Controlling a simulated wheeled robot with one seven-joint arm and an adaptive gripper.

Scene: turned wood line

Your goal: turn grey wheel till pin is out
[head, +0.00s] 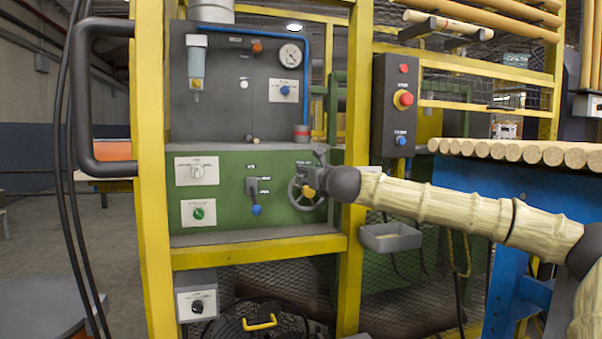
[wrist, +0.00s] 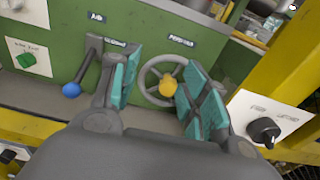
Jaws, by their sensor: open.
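The grey wheel (head: 291,193) is a spoked handwheel on the green machine panel, partly behind my gripper in the head view. In the wrist view the wheel (wrist: 143,80) shows between the fingers, with a yellow knob (wrist: 168,88) on it. My gripper (wrist: 160,66) is open, with one teal-padded finger on each side of the wheel. In the head view my gripper (head: 318,175) is in front of the wheel's right side. I cannot tell whether a finger touches the wheel or knob. I cannot make out a pin.
A blue-tipped lever (head: 256,209) stands left of the wheel. A yellow post (head: 356,120) and a button box with a red button (head: 403,99) are to the right. A black knob on a white plate (wrist: 263,131) is right of my gripper in the wrist view.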

